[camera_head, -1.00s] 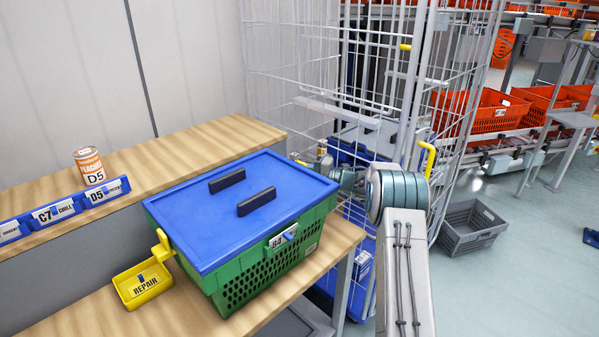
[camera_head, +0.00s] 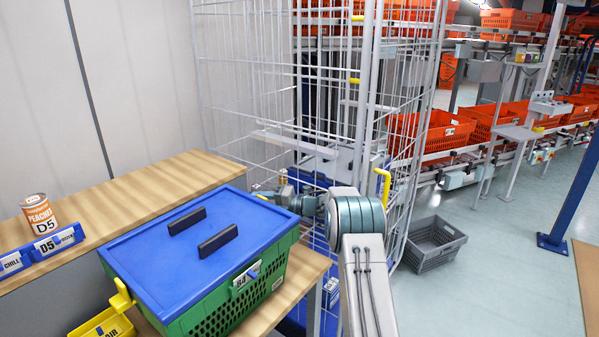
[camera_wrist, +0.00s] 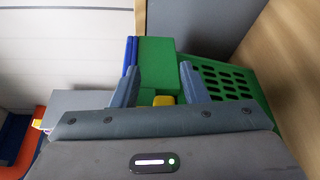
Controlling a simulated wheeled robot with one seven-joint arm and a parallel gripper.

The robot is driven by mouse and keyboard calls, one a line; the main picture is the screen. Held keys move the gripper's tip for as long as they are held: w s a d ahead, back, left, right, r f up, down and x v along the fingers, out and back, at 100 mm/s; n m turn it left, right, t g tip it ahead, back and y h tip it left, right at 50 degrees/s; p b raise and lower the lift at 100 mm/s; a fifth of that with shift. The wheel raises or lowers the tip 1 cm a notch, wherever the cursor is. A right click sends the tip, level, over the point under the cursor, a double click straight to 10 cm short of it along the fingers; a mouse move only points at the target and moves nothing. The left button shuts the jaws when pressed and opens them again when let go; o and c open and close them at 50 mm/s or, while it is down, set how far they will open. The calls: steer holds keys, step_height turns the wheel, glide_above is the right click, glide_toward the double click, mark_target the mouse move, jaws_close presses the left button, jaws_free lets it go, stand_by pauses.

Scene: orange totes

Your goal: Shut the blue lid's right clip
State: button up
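The blue lid (camera_head: 150,265) with two dark handles lies on a green crate (camera_head: 215,300) on the wooden bench. The left yellow clip (camera_head: 121,298) sticks outward at the lid's left end. My gripper (camera_wrist: 161,82) is at the crate's right end, its tips largely hidden behind the lid in the head view. In the wrist view its two fingers are apart, facing the green crate wall (camera_wrist: 156,60), with the blue lid edge (camera_wrist: 130,55) beside the left finger. A yellow part, seemingly the right clip (camera_wrist: 163,100), shows low between the fingers, partly hidden by my gripper.
A wire cage trolley (camera_head: 325,90) stands close behind my arm. A peaches can (camera_head: 39,214) stands on the upper ledge, and a yellow repair bin (camera_head: 100,326) sits left of the crate. A grey crate (camera_head: 432,246) lies on the floor; the floor to its right is open.

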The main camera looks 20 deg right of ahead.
step_height(320, 180, up, 7)
steer(key=n+t+h+b, duration=0.3)
steer(key=n+h+b, duration=0.45)
steer(key=n, duration=0.75)
steer(key=s+d+r+m+h+p, duration=0.3)
steer(key=s+r+m, duration=0.4)
steer(key=s+m, duration=0.4)
steer(key=s+d+r+m+t+h+p, duration=0.1)
steer(key=s+d+r+m+h+p, duration=0.3)
steer(key=s+m, duration=0.7)
steer(key=shift+d+r+m+h, duration=0.8)
steer(key=shift+d+r+h, duration=0.1)
steer(key=shift+r+h, duration=0.5)
